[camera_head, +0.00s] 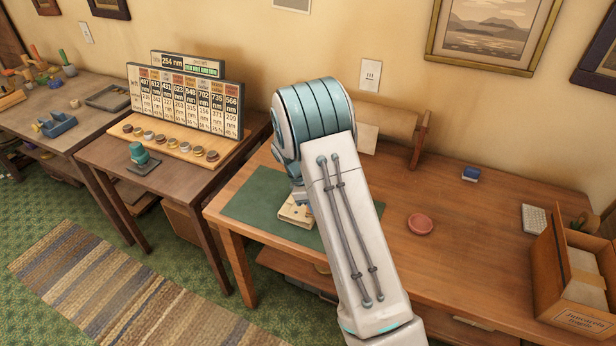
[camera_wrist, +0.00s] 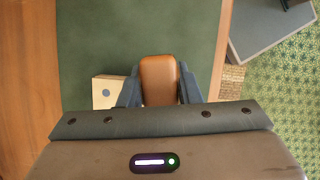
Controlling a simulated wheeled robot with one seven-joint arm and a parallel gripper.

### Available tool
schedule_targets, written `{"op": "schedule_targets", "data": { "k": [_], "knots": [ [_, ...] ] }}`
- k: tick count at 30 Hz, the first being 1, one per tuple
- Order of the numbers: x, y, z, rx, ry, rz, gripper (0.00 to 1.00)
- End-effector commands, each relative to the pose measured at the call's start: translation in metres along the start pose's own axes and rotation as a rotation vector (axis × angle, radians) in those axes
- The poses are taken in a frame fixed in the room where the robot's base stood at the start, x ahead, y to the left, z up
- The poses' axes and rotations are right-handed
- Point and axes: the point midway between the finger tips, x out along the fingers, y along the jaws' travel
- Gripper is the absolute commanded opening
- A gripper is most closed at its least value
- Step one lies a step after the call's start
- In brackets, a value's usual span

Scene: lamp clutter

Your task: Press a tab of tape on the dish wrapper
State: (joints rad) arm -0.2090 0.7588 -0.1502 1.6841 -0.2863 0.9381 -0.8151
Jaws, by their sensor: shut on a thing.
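My gripper (camera_wrist: 160,92) shows in the wrist view, its two dark blue fingers shut on a brown, smooth, rounded thing (camera_wrist: 160,75). I cannot tell from its top what this thing is. A flat cream packet with a blue dot (camera_wrist: 107,93), perhaps the dish wrapper, lies on the green mat left of the fingers; the left finger hides part of it. The packet shows in the head view (camera_head: 294,212), partly behind my arm, which also hides my gripper there. I cannot make out a tab of tape. A reddish round dish (camera_head: 420,224) sits on the table, right of my arm.
The green mat (camera_head: 252,207) lies at the table's left end. A small blue item (camera_head: 471,174), a white keypad-like block (camera_head: 534,219) and an open cardboard box (camera_head: 570,285) stand to the right. A wooden rack (camera_head: 418,140) stands behind. The left table holds a chart board (camera_head: 186,100).

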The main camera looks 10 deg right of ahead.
Motion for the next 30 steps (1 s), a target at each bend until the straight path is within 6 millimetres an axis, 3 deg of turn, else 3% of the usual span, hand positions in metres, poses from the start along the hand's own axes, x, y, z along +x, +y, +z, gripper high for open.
{"op": "schedule_targets", "data": {
  "k": [9,15,21,30],
  "knots": [
    [-0.027,0.051,-0.019,-0.754,0.004,0.320,0.07],
    [-0.044,0.071,-0.031,-1.096,0.003,0.460,0.07],
    [-0.053,0.079,-0.038,-1.267,0.004,0.529,0.07],
    [-0.056,0.081,-0.040,-1.307,0.002,0.544,0.07]
  ]
}}
